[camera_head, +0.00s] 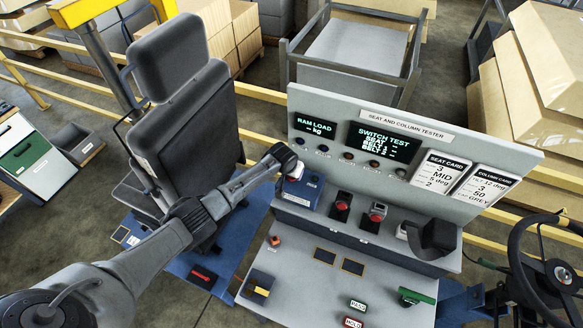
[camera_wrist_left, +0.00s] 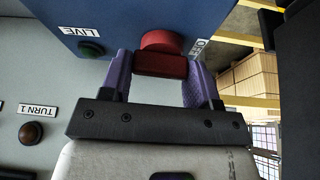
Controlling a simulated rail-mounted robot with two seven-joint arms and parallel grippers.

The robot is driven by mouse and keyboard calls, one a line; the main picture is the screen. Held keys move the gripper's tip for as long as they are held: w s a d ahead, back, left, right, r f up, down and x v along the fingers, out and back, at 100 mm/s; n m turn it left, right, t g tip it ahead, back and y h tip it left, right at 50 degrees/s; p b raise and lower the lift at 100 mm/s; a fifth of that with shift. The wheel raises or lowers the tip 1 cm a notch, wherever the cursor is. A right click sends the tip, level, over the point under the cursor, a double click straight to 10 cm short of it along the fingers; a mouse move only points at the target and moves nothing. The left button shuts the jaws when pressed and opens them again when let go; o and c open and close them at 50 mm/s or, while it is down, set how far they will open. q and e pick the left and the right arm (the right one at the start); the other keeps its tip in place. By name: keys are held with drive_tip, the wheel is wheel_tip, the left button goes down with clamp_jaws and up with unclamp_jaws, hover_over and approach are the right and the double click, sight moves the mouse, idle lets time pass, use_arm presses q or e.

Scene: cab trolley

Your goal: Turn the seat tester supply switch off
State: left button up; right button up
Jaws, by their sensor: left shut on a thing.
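The seat and column tester (camera_head: 330,105) is a grey console with an upright panel and lit screens. At its left stands a blue switch box (camera_head: 316,203), also in the left wrist view (camera_wrist_left: 120,22). The red supply switch (camera_wrist_left: 162,63) on it has a bar handle. My left gripper (camera_head: 293,174) reaches it from the left; in the wrist view its purple fingers (camera_wrist_left: 160,78) are on both sides of the bar, shut on it. A LIVE label (camera_wrist_left: 76,28) and green light lie left of the switch there, an OFF label (camera_wrist_left: 201,47) right. The head view mostly hides the switch. My right gripper is not seen.
Red-topped controls (camera_head: 342,206) and a black curved holder (camera_head: 436,240) stand right of the blue box. A black seat (camera_head: 190,115) is close behind my left arm. A steering wheel (camera_head: 548,270) is at right. The console's front shelf has bare room between its buttons.

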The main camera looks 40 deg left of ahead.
use_arm(q)
drive_tip(key=shift+r+n+p, duration=0.15)
drive_tip(key=shift+n+p, duration=0.15)
drive_tip(key=shift+n, duration=0.1)
idle(0.3)
drive_tip(key=o, duration=0.9)
drive_tip(key=v, duration=1.3)
drive_tip(key=shift+s+d+r+b, duration=0.15)
drive_tip(key=shift+d+r+b, duration=0.1)
drive_tip(key=shift+b, duration=0.05)
